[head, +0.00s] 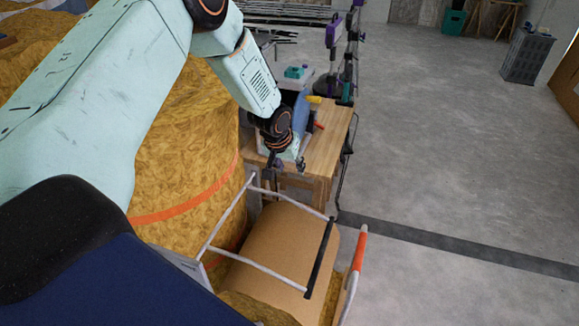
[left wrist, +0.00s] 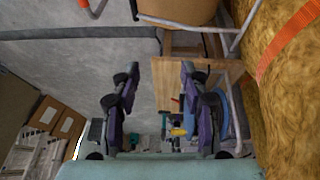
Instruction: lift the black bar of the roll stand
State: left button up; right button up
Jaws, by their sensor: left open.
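The roll stand has a pale tubular frame (head: 262,268) around a large brown roll (head: 284,248). Its black bar (head: 320,258) slants along the frame's right side in the head view. In the left wrist view, part of the brown roll (left wrist: 182,10) and the frame (left wrist: 185,25) show at the top edge, with a short dark piece of the bar (left wrist: 134,9). My left gripper (head: 285,170) is above the frame's far end, apart from the bar, up and left of it. Its fingers (left wrist: 160,95) are spread and empty in the wrist view. My right gripper is not visible.
A wooden workbench (head: 322,150) with tools stands just behind the roll stand. A post with an orange sleeve (head: 360,248) rises close to the right of the bar. Yellow-brown strapped rolls (head: 190,150) fill the left. Open concrete floor (head: 450,130) lies to the right.

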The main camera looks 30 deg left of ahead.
pick_arm(q)
jog(key=shift+w+a+f, duration=0.45)
jog(key=shift+f, duration=0.1)
jog(key=shift+c, duration=0.5)
jog(key=shift+w+f, duration=0.2)
jog(key=shift+w, duration=0.05)
jog(key=shift+c, duration=1.4)
jog(key=shift+s+d+r, duration=0.35)
jog(key=shift+s+r, duration=0.25)
jog(key=c, duration=0.5)
jog(key=shift+a, duration=0.1)
grip_shut()
jog(key=shift+w+f, duration=0.1)
grip_release()
jog(key=shift+w+a+f, duration=0.15)
jog(key=shift+w+f, duration=0.1)
jog(key=shift+f, duration=0.05)
jog(key=shift+o, duration=0.9)
jog(key=shift+w, duration=0.15)
jog(key=o, duration=0.6)
jog(key=shift+s+r, duration=0.25)
jog(key=shift+s, duration=0.1)
jog(key=shift+o, duration=0.5)
jog(key=v, duration=1.1)
jog(key=shift+w+r, duration=0.25)
jog(key=shift+w, duration=0.05)
